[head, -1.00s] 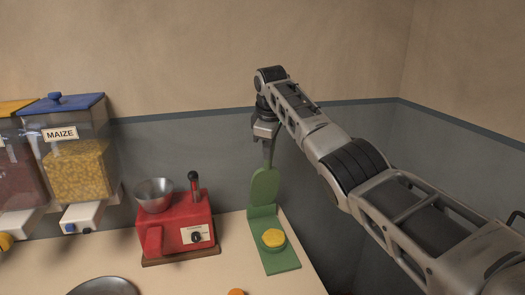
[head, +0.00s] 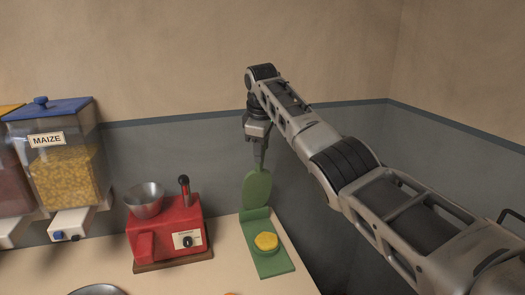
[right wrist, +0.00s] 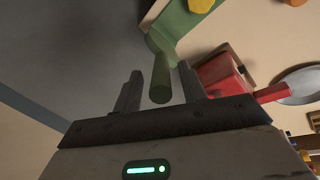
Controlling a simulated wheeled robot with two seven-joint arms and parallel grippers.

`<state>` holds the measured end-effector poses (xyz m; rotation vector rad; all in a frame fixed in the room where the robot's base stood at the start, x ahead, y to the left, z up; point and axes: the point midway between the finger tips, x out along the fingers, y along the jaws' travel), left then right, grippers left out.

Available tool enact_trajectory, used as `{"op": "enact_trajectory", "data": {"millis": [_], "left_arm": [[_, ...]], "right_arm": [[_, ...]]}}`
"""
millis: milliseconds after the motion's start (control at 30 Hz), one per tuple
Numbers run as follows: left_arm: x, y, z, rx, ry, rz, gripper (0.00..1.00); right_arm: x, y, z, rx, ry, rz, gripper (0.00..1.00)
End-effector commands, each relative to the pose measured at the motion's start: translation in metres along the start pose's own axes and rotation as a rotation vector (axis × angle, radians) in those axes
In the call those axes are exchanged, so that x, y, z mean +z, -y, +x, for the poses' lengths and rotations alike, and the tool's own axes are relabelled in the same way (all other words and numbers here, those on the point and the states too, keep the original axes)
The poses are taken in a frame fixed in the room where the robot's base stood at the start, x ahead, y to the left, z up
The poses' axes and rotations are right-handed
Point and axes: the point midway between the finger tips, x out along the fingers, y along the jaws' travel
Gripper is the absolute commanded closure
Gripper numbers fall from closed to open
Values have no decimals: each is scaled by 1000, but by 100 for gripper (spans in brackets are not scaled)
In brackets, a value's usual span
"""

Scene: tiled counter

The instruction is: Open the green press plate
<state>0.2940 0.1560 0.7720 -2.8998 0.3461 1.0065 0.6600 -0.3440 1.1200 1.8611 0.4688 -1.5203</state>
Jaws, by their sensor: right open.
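The green press stands at the right end of the counter. Its round green press plate (head: 257,190) is raised, standing roughly upright at the back of the flat green base (head: 272,264). A yellow lump (head: 266,241) sits on the base, clear of the plate. My right gripper (head: 260,162) points down at the top of the plate, by its handle. In the right wrist view the green handle (right wrist: 160,80) lies between my two open fingers, with a visible gap on each side. My left gripper is not in view.
A red machine (head: 168,228) with a metal bowl (head: 145,199) and a black-knobbed lever stands left of the press. A maize dispenser (head: 62,170) hangs further left. The wall is close behind the press. Bare counter (head: 205,280) lies in front.

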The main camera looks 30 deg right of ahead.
Motion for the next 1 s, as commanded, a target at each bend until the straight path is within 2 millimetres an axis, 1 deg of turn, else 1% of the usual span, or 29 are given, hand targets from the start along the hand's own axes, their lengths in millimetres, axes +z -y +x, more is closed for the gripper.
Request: {"op": "enact_trajectory", "data": {"millis": [167, 400, 500, 600, 700, 800, 1000], "left_arm": [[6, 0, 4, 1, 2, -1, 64], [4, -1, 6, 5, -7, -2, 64], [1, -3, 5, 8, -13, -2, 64], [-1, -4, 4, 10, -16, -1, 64], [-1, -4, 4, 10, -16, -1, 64], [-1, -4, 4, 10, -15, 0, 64], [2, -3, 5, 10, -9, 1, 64]], "right_arm": [[0, -1, -35, 6, -4, 1, 59], [1, -1, -96, 4, -2, 2, 59], [1, -1, -116, 2, -1, 2, 59], [2, -1, -132, 1, 2, 3, 59], [2, -1, -142, 1, 3, 4, 59], [2, -1, -147, 1, 4, 3, 59], [3, -1, -148, 0, 4, 3, 59]]}}
